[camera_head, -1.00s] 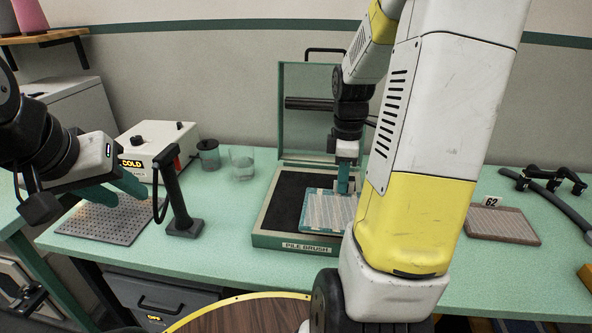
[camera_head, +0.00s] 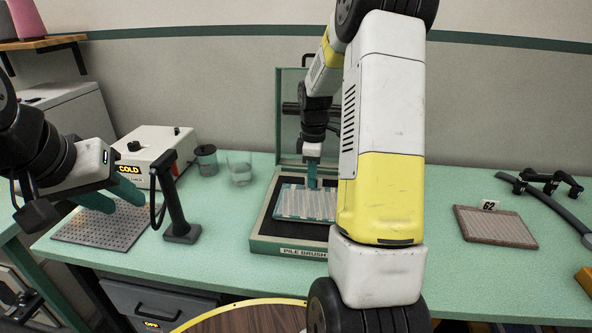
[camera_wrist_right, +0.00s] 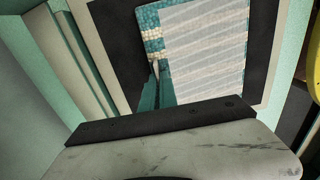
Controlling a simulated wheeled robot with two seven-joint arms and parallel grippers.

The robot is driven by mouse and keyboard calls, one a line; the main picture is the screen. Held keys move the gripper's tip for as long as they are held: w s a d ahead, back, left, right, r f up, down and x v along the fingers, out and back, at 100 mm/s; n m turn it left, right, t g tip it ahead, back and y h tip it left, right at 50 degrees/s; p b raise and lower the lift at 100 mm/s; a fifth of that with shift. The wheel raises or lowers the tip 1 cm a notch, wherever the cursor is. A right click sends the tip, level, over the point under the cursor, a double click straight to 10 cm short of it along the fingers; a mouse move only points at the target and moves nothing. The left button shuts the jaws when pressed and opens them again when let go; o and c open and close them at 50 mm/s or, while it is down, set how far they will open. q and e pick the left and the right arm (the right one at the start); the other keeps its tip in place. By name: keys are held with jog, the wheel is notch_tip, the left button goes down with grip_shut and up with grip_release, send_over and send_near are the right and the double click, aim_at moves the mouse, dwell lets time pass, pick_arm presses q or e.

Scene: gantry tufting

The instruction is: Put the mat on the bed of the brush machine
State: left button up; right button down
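The mat (camera_head: 305,205), pale with a blue and white woven border, is over the black bed of the brush machine (camera_head: 290,246), labelled PILE BRUSH. I cannot tell whether it touches the bed. My right gripper (camera_head: 312,184) points down at the mat's back edge and appears shut on it. In the right wrist view the mat (camera_wrist_right: 205,45) lies inside the machine's pale frame, with the fingers (camera_wrist_right: 156,75) at its bordered edge. My right forearm hides the machine's right side. My left gripper (camera_head: 122,200) is open and empty above a perforated plate.
The perforated plate (camera_head: 85,228) lies at the left of the green table. A black upright handle tool (camera_head: 181,210), a white COLD box (camera_head: 155,150), a dark jar (camera_head: 206,160) and a glass (camera_head: 239,168) stand nearby. A brown mat tagged 62 (camera_head: 497,228) lies at the right.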

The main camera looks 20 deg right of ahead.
jog(key=shift+f, duration=0.15)
jog(key=c, duration=1.6)
grip_release()
jog(key=shift+c, duration=0.2)
notch_tip(320, 180, up, 12)
jog(key=s+a+r+m+t, duration=0.3)
jog(key=s+a+r+m, duration=0.4)
jog(key=s, duration=0.4)
jog(key=s+a+m+t+y, duration=0.2)
jog(key=s+a+m, duration=0.3)
jog(key=s, duration=0.7)
jog(key=shift+a+t, duration=0.4)
jog(key=shift+t, duration=0.2)
jog(key=shift+r, duration=0.1)
